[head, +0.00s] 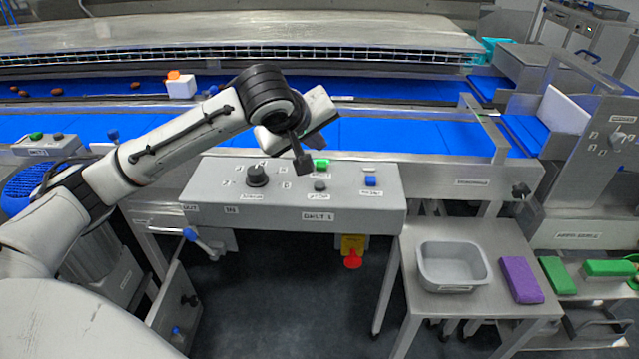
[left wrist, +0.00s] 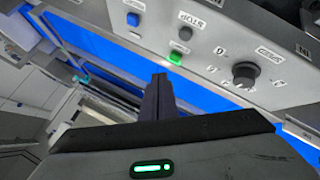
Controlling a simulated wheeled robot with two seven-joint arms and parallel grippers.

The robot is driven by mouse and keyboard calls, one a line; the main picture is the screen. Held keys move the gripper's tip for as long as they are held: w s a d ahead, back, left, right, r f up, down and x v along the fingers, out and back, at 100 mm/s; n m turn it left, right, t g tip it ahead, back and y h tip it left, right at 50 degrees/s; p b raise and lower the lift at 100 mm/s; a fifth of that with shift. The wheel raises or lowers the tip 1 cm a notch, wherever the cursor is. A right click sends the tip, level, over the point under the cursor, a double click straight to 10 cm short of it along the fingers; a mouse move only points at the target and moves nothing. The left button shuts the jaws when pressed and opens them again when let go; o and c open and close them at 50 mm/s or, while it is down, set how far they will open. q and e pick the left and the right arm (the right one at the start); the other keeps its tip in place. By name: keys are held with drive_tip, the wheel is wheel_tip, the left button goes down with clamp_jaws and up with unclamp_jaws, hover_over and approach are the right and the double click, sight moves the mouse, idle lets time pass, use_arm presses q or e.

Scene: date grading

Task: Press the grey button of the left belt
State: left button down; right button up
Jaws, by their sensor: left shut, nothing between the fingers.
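A grey control box (head: 290,212) with a "BELT 1" label stands in front of the blue belt. In the left wrist view the grey button (left wrist: 185,33) lies beyond the green button (left wrist: 175,57). My left gripper (head: 305,166) is shut and empty, with its fingertips pointing down over the box, close to the green button in the picture. The shut fingers (left wrist: 159,79) also show in the left wrist view. I cannot tell whether they touch anything. My right gripper is out of view.
A black knob (head: 257,175) is on the box's left part. A smaller panel (head: 42,148) with buttons is at far left. A red emergency button (head: 353,260) hangs below the box. A side table holds a grey tray (head: 455,287) and a purple block (head: 521,279).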

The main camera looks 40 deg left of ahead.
use_arm(q)
drive_tip(key=b, duration=0.4)
hover_over(318, 187)
wheel_tip(318, 187, down, 5)
drive_tip(key=shift+f, duration=0.2)
drive_tip(key=shift+s+f+b, duration=0.1)
drive_tip(key=shift+f+b, duration=0.2)
drive_tip(key=shift+f, duration=0.5)
drive_tip(key=shift+f, duration=0.2)
idle(0.8)
drive_tip(key=shift+f, duration=0.3)
drive_tip(key=shift+f, duration=0.5)
idle(0.6)
idle(0.3)
drive_tip(key=shift+r+p, duration=0.95)
drive_tip(key=shift+p, duration=0.05)
